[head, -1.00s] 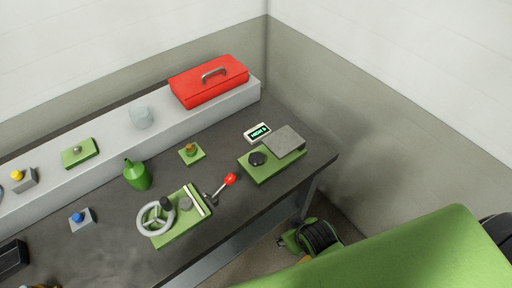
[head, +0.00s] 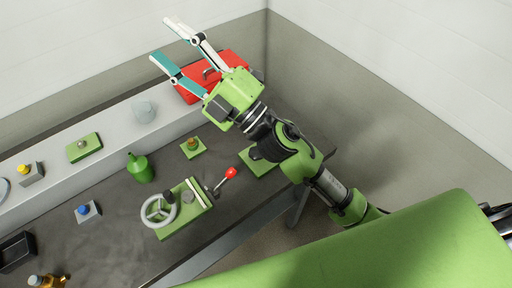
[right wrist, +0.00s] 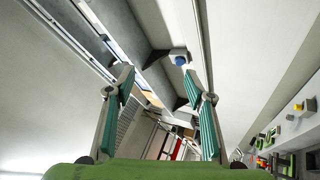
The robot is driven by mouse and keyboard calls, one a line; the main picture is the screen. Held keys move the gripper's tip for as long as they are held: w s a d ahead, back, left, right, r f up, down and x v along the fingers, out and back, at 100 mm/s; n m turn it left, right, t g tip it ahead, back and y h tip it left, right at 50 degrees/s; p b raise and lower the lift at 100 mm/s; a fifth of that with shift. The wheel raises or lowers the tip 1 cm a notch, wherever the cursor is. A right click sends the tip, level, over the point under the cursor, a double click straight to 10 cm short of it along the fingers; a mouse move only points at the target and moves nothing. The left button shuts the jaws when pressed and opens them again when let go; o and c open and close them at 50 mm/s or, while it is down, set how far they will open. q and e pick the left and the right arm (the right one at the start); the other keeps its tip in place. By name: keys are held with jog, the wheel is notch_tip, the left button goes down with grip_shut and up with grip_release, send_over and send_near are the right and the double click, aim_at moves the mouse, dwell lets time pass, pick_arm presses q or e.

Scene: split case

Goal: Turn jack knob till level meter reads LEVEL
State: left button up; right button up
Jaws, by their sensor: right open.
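The jack's green base (head: 262,163) shows only in part on the right of the dark bench, in the head view. A dark piece at its left end, seemingly the black knob (head: 254,153), is mostly covered by my right arm. The grey block and the level meter are hidden behind that arm, so no reading shows. My right gripper (head: 160,39) is open and empty, raised above and left of the jack, its fingers pointing to the upper left. The right wrist view shows the open fingers (right wrist: 160,88) with nothing between them. My left gripper is not in view.
A red toolbox (head: 234,62) stands on the grey shelf (head: 108,128) behind my right gripper. A handwheel (head: 159,211), a red-tipped lever (head: 231,173) and a green bottle (head: 140,168) stand left of the jack.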

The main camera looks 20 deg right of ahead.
jog(key=s+a+f+n+g+y, duration=0.2)
jog(key=s+a+f+n+g, duration=0.15)
jog(key=a+n+g, duration=0.4)
jog(key=s+a+f+n+g+y, duration=0.15)
jog(key=s+a+n+g, duration=0.25)
jog(key=n+g, duration=0.5)
jog(key=n+g+h, duration=0.1)
jog(key=n+h, duration=0.4)
jog(key=h, duration=1.5)
send_over(256, 151)
notch_tip(256, 151, down, 19)
notch_tip(256, 151, down, 12)
jog(key=p, duration=0.4)
jog(key=shift+s+r, duration=0.1)
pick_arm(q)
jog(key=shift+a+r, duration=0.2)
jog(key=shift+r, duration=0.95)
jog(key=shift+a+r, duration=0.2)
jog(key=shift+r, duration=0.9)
pick_arm(e)
jog(key=shift+f, duration=0.55)
